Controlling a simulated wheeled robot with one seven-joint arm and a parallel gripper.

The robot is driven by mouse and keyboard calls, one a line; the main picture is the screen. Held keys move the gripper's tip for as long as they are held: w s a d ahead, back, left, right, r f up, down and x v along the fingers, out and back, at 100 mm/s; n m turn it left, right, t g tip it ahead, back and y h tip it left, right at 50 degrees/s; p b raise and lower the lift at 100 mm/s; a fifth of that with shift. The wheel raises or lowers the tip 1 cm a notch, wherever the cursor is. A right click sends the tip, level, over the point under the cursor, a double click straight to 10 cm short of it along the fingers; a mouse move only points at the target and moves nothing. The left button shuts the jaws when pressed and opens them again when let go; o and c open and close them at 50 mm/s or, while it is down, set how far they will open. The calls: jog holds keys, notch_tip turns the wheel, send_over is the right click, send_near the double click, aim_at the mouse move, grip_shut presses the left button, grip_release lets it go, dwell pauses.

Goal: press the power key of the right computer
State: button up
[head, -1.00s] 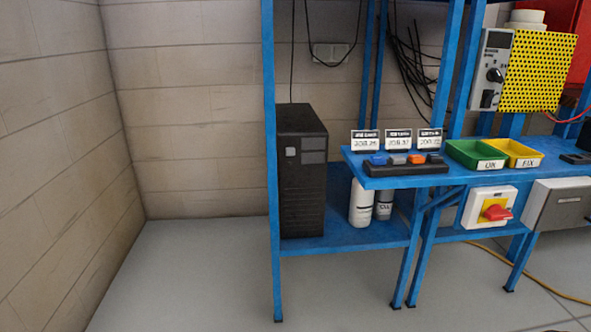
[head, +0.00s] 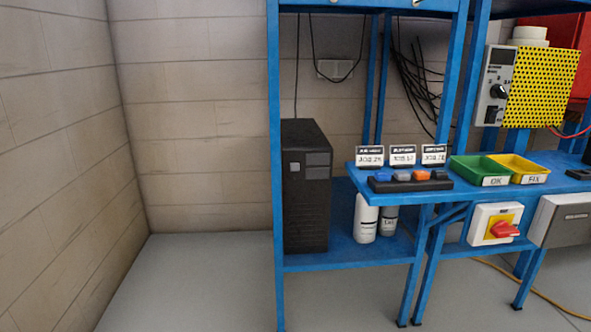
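One black computer tower (head: 305,200) stands upright on the lower shelf of the blue rack in the head view, just right of the rack's front left post. A small light grey square (head: 295,170) sits on the upper part of its front, and I cannot tell for sure whether it is the power key. Only this one computer is in view. My gripper is not in view.
The blue rack's shelf (head: 345,258) also carries white bottles (head: 366,219). A blue bench top juts out at right with a green bin (head: 478,168), a yellow bin (head: 520,168) and small cards. A red-handled switch (head: 497,226) hangs below. Grey floor (head: 190,285) at left is clear.

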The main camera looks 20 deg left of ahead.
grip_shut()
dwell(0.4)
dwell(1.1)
